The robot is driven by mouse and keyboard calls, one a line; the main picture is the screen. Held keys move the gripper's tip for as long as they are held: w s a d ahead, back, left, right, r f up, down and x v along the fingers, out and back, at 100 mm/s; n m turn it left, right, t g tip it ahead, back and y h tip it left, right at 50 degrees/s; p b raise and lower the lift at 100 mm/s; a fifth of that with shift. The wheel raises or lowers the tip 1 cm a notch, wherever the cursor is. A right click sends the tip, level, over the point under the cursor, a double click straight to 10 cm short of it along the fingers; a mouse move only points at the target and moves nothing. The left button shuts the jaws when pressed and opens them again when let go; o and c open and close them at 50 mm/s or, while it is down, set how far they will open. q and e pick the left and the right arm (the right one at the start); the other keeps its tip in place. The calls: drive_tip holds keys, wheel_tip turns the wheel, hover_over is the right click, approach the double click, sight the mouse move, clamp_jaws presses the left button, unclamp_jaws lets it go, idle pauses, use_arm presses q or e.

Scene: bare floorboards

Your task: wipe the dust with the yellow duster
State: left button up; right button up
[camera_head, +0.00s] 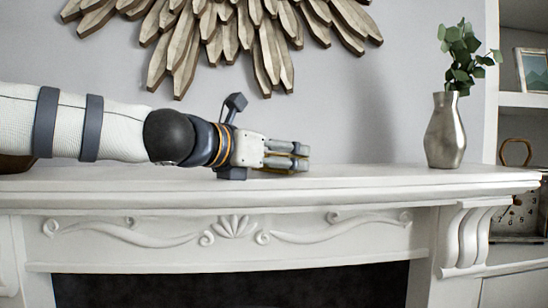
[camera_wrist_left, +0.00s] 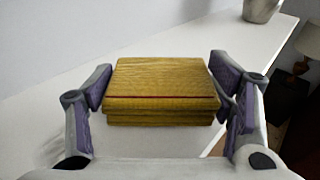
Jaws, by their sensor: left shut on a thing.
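The yellow duster (camera_wrist_left: 162,82) is a block with a thin dark red line along its near edge. It sits between the two fingers of my left gripper (camera_wrist_left: 161,92) in the left wrist view, with a finger pad against each side. In the head view my left gripper (camera_head: 303,157) reaches in from the left, low over the white mantelpiece top (camera_head: 390,178), and its fingers mostly hide the duster. I cannot tell whether the duster touches the surface. I cannot make out dust clearly in either view. My right gripper is not in view.
A silver vase (camera_head: 445,132) with green leaves stands on the mantelpiece to the right. The top between gripper and vase is clear. A wooden sunburst decoration (camera_head: 235,35) hangs above. Shelves with a framed picture (camera_head: 534,70) and a clock (camera_head: 516,214) are at far right.

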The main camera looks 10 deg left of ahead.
sight(288, 155)
use_arm(q)
drive_tip(key=shift+w+d+f, duration=0.15)
drive_tip(key=shift+w+d, duration=0.05)
drive_tip(key=shift+d, duration=0.45)
drive_tip(key=shift+w+d+f, duration=0.1)
drive_tip(key=shift+w+d, duration=0.1)
drive_tip(key=shift+d, duration=0.4)
drive_tip(key=shift+w+a+r, duration=0.2)
drive_tip(key=shift+w+r, duration=0.05)
drive_tip(key=shift+w, duration=0.2)
drive_tip(key=w, duration=0.3)
drive_tip(key=shift+a+f, duration=0.2)
drive_tip(key=shift+a, duration=0.15)
drive_tip(key=shift+r, duration=0.1)
drive_tip(key=shift+s+r, duration=0.1)
drive_tip(key=shift+r, duration=3)
wheel_tip(288, 155, up, 3)
